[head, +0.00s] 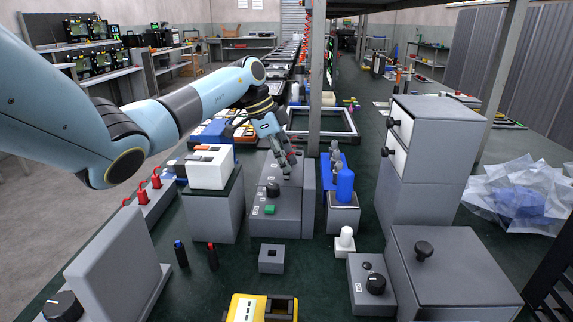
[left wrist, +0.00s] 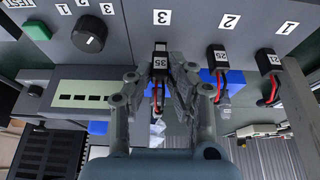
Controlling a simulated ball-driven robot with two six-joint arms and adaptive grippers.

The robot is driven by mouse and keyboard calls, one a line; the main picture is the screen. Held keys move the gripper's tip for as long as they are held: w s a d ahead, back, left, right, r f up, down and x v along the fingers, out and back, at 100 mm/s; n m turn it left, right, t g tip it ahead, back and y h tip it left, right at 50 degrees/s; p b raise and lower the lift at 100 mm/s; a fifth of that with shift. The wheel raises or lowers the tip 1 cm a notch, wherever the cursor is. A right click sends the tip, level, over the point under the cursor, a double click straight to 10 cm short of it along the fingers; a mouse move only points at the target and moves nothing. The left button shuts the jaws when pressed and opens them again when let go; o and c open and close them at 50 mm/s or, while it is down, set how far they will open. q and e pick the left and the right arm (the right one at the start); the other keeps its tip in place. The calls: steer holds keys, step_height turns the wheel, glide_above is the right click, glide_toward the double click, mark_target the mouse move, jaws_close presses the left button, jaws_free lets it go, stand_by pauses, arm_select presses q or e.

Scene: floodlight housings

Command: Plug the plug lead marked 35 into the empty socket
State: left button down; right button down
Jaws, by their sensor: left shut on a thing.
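In the left wrist view, the plug lead marked 35 (left wrist: 157,62) is black with a white number tag and red wire. It is between the fingers of my left gripper (left wrist: 160,85), which is shut on it. Its front end is at the grey panel (left wrist: 190,25), just below the label 3; I cannot tell whether it is seated in the socket, whose opening is hidden. The head view also shows my left gripper (head: 287,172), pointing down at the grey console (head: 280,222). The plug is too small to make out there. My right gripper is not in view.
Beside it in the left wrist view, a plug marked 25 (left wrist: 220,62) sits under label 2 and another plug (left wrist: 270,65) under label 1. A black knob (left wrist: 89,34) and a green button (left wrist: 37,30) are on the panel. A white-topped box (head: 209,168) stands left of the console.

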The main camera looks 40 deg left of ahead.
arm_select(q)
steer(key=shift+f, duration=0.6)
stand_by(0.3)
steer(key=c, duration=1.1)
jaws_free()
steer(key=shift+c, duration=0.2)
steer(key=v, duration=1.2)
